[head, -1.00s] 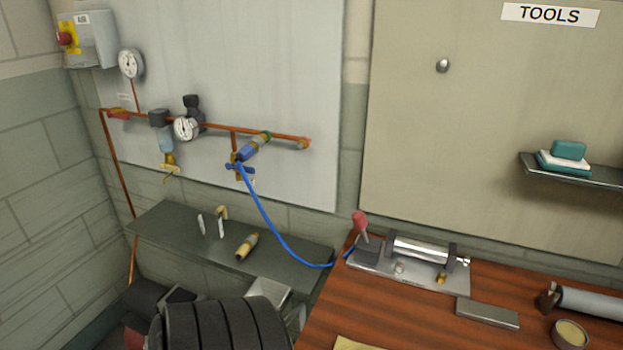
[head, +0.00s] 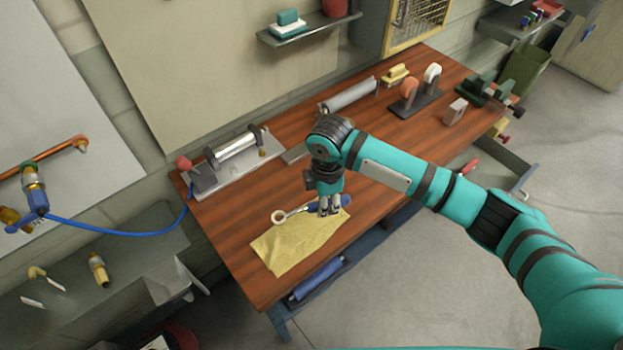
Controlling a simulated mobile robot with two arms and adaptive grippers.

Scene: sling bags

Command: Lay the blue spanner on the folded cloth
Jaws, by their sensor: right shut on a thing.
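The blue spanner (head: 342,201) has a blue handle and a pale metal ring end that points left. My right gripper (head: 330,209) is shut on its handle from above. The folded cloth (head: 296,246) is yellow and lies flat near the front left edge of the wooden bench. The spanner is at the cloth's far edge, with its ring end over or beside that edge. I cannot tell whether it touches the cloth or hangs just above it. My left gripper is out of view.
On the wooden bench (head: 232,245), a metal cylinder fixture (head: 236,147) with a red knob stands behind the cloth. A grey roll (head: 349,95), tape rolls (head: 409,88) and a green vise (head: 481,91) stand further right. An open drawer (head: 512,172) juts out at the front right.

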